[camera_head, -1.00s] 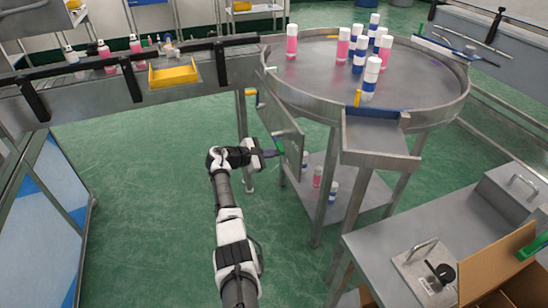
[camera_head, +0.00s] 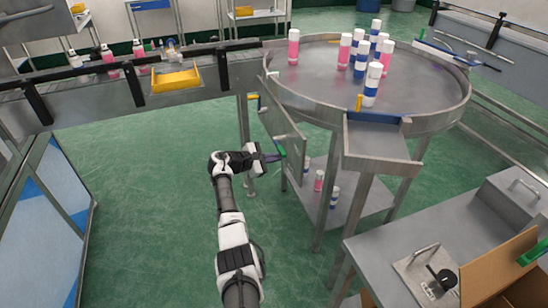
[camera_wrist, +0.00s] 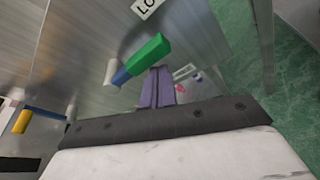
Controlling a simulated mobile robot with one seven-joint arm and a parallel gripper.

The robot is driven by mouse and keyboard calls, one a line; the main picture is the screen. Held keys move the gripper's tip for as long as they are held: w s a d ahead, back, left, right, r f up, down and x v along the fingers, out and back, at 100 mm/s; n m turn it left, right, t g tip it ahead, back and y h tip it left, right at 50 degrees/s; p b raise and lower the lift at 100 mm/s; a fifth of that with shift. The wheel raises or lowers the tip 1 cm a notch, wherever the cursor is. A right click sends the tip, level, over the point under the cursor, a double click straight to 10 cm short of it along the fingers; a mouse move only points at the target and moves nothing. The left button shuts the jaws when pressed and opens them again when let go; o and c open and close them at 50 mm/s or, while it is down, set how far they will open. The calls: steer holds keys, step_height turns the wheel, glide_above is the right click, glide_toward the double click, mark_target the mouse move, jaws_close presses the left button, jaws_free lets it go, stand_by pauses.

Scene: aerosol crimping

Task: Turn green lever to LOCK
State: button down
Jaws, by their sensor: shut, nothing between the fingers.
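The green lever (camera_wrist: 148,54) shows close up in the wrist view, with a blue part (camera_wrist: 121,77) at its lower left end. A white label (camera_wrist: 147,8) with "LO" readable is on the metal panel above it, cut off by the frame edge. In the head view my gripper (camera_head: 271,157) is left of the lever.
A round metal table (camera_head: 320,85) holds several pink and blue bottles. A lower shelf (camera_head: 352,200) with bottles is beneath it. A conveyor with a yellow tray (camera_head: 175,79) runs at left. A workbench (camera_head: 400,245) with a cardboard box is at right. Green floor left of the gripper is clear.

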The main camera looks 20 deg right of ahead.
step_height(320, 180, down, 4)
steer(key=b, duration=0.1)
steer(key=w+b+v, duration=0.1)
steer(key=w+v, duration=0.1)
steer(key=v, duration=0.8)
steer(key=shift+s+r+b, duration=0.15)
steer(key=shift+r+b, duration=0.15)
steer(key=shift+r, duration=0.1)
